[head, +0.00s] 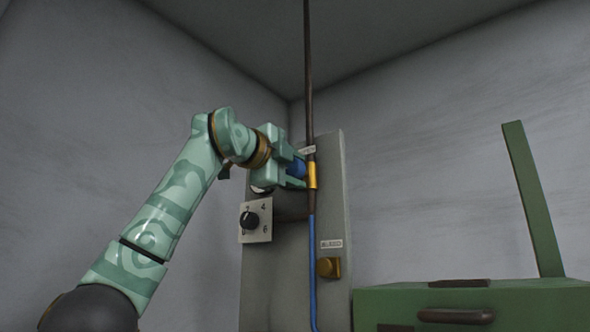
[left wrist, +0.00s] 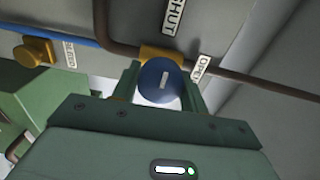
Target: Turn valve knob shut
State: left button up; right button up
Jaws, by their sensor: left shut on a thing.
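The valve knob (head: 295,167) is blue and round and sits against a brass valve body (head: 312,176) on a vertical pipe on the grey panel. My left gripper (head: 297,170) is at the knob, shut on it. In the left wrist view the blue knob (left wrist: 160,81) with a pale mark on its face lies between the two green fingers of my left gripper (left wrist: 160,88). A SHUT label (left wrist: 173,16) and an OPEN label (left wrist: 199,68) are beside the valve; the pale mark's setting is hard to tell. My right gripper is not in view.
A black dial (head: 249,220) on a numbered plate is at the panel's left. A brass BLEED knob (head: 329,267) is lower right. A green box (head: 470,300) with a handle and an upright green post (head: 533,200) stands at the right.

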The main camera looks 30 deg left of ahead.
pick_arm(q)
jog(key=o, duration=0.9)
jog(key=shift+a, duration=0.1)
jog(key=shift+o, duration=0.2)
jog(key=shift+s+b, duration=0.3)
jog(key=shift+s, duration=0.25)
jog(key=s+a+b, duration=0.1)
jog(key=s+b, duration=0.2)
jog(key=s, duration=1.2)
jog(key=shift+s+a, duration=0.15)
